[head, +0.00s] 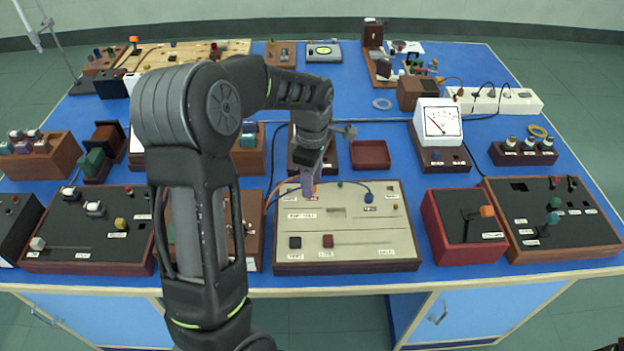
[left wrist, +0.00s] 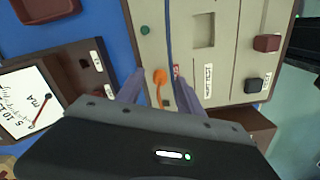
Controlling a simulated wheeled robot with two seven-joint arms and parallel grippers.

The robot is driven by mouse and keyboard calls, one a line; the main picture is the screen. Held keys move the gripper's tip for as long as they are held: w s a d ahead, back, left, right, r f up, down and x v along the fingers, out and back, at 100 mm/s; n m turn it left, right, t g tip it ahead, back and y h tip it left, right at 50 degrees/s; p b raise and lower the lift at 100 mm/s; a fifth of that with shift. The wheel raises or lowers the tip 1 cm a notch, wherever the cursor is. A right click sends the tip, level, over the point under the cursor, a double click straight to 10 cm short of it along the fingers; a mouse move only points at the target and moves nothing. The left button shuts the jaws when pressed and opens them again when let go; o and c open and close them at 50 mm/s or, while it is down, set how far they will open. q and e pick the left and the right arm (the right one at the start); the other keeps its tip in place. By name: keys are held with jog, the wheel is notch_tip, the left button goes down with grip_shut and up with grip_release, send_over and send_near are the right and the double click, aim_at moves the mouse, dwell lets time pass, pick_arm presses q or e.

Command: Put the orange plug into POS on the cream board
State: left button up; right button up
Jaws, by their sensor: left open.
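The cream board (head: 345,239) lies flat at the front middle of the blue table, with black and red buttons. The orange plug (left wrist: 159,76) shows at the board near a small red-marked label (left wrist: 176,70); its orange cable runs down the left wrist view. I cannot tell whether it is seated in a socket. My left gripper (head: 308,186) is above the board's back-left part. Its purple fingers stand apart on both sides of the plug in the left wrist view (left wrist: 161,78), open. The gripper hides the plug in the head view. I cannot read which label is POS.
A blue plug (head: 368,197) with a blue cable is at the board's back right. A green knob (head: 339,184) is near its back edge. A dark red tray (head: 371,154) and a meter (head: 438,122) stand behind. A red-sided box (head: 465,228) is to the right.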

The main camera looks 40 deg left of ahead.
pick_arm(q)
notch_tip(320, 180, up, 8)
jog(key=shift+f+b, duration=0.15)
jog(key=shift+b, duration=0.15)
dwell(0.8)
